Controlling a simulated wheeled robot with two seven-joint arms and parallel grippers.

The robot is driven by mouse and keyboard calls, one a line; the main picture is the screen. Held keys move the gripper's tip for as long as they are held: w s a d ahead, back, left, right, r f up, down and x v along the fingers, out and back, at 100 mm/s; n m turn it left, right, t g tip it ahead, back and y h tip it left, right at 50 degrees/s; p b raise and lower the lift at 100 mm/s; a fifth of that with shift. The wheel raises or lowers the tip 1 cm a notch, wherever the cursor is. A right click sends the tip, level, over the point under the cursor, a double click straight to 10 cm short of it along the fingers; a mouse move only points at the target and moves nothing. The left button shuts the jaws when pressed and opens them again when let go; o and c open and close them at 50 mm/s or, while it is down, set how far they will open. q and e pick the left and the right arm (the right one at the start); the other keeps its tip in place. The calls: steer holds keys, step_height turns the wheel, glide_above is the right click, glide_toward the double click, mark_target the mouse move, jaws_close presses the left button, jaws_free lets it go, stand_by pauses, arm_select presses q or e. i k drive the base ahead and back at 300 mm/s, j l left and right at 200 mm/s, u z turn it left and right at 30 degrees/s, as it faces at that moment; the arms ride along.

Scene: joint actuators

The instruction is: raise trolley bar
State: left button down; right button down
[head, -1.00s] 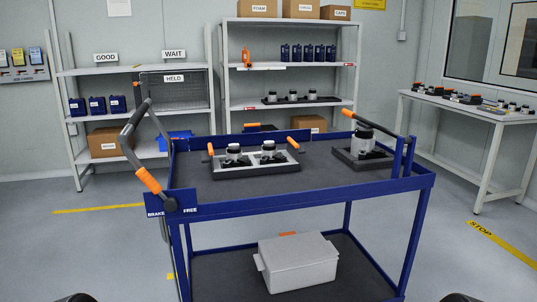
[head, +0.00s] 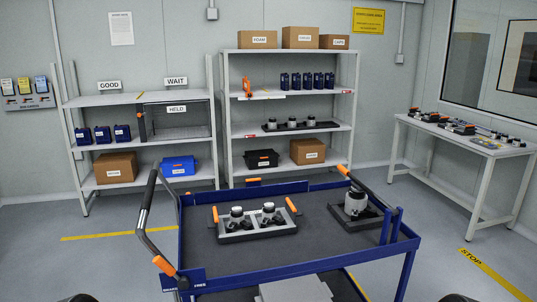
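The blue trolley (head: 262,271) stands in front of me with a dark top deck. At its left end a bent dark-grey push bar (head: 141,220) rises above the deck and leans outward to the left. An orange sleeve (head: 163,265) is at its lower near side, by the label plate reading FREE. At the right end of the deck a black bar with an orange end (head: 363,189) slants down toward the right corner. Neither of my grippers is recognisable; only dark rounded shapes show at the bottom edge. Nothing visible touches the bar.
A grey tray with two actuators (head: 258,234) and orange grips sits on the deck, and a single actuator (head: 355,203) to its right. A pale box (head: 295,289) is on the lower shelf. Shelving (head: 290,131) stands behind, a table (head: 465,140) at right. Floor beside the trolley is clear.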

mark_target(359, 186)
steer(key=k, duration=0.65)
steer(key=u, duration=2.1)
steer(key=k+l, duration=0.15)
steer(key=l, duration=0.65)
steer(key=k+l, duration=0.2)
steer(key=l, duration=0.55)
steer(key=k+l, duration=0.15)
steer(key=l, duration=0.65)
steer(key=k+l, duration=0.15)
steer(key=l, duration=0.6)
steer(key=k+l, duration=0.2)
steer(key=l, duration=0.6)
steer(key=k+l, duration=0.15)
steer(key=l, duration=0.6)
steer(key=k+l, duration=0.15)
steer(key=l, duration=0.65)
steer(key=k+l, duration=0.2)
steer(key=l, duration=0.55)
steer(key=i+j, duration=0.3)
